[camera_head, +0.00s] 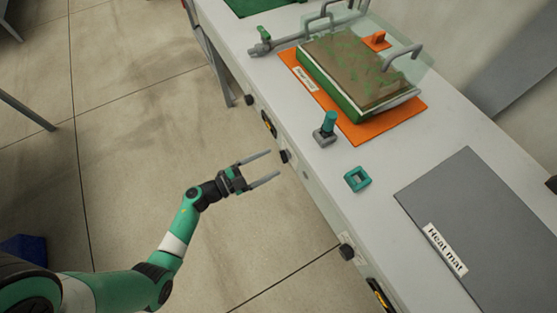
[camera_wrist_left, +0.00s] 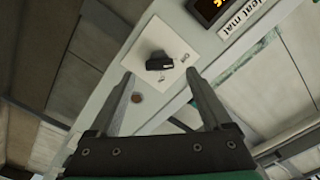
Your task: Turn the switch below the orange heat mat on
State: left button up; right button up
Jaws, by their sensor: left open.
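The orange heat mat (camera_head: 396,120) lies on the bench top under a tray. On the bench's front face below it is a small black switch (camera_head: 285,156). In the left wrist view a black switch knob (camera_wrist_left: 160,64) sits on a white plate (camera_wrist_left: 178,44). Small marks are printed beside it, one looking like ON; I cannot tell its setting. My left gripper (camera_head: 274,163) is open and empty, its fingers pointing at the front face near this switch. In the wrist view the fingertips (camera_wrist_left: 160,76) are on either side below the knob, apart from it. My right gripper is not in view.
A display (camera_wrist_left: 212,8) with a "Heat mat" label is beside the switch plate. Another knob (camera_head: 249,99) and display (camera_head: 268,122) are farther along the front face; one more knob (camera_head: 346,252) is nearer. A grey mat (camera_head: 480,215) and teal square (camera_head: 357,179) lie on top.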

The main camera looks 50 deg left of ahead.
aim_at(285, 156)
pick_arm(q)
jog(key=b+x, duration=0.1)
jog(key=x, duration=0.3)
grip_shut()
dwell(0.4)
